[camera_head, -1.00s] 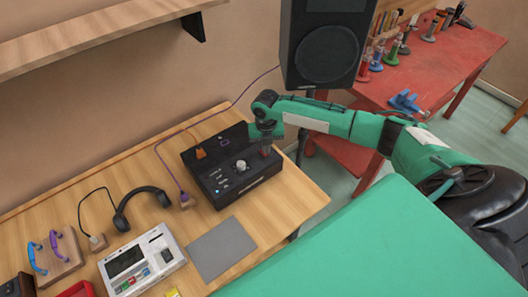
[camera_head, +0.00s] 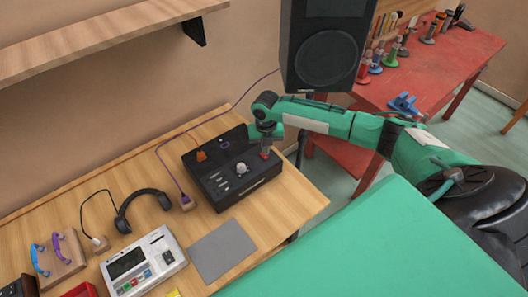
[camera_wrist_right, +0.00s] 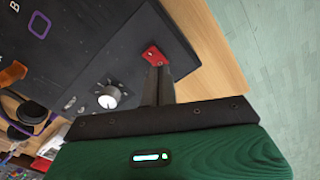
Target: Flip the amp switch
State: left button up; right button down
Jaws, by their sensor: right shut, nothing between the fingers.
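The amp is a black box (camera_head: 240,197) on the wooden bench, with a pale round knob (camera_head: 242,168) on its sloped top. A small red switch (camera_head: 264,155) sits near its right end; it also shows in the right wrist view (camera_wrist_right: 153,55). My right gripper (camera_head: 265,147) points down at the switch. In the right wrist view its fingers (camera_wrist_right: 156,72) are shut and empty, with the tips at the switch's near edge. Whether they touch it I cannot tell. My left gripper is out of view.
A purple cable plug (camera_head: 185,202), black headphones (camera_head: 143,208) and a white device (camera_head: 143,264) stand left of the amp. A grey mat (camera_head: 222,250) lies in front of it. A large black speaker (camera_head: 328,55) stands behind my right arm.

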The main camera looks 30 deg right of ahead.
aim_at(266, 157)
notch_tip(266, 157, up, 5)
jog(key=p, duration=0.4)
jog(key=shift+r, duration=0.1)
dwell(0.4)
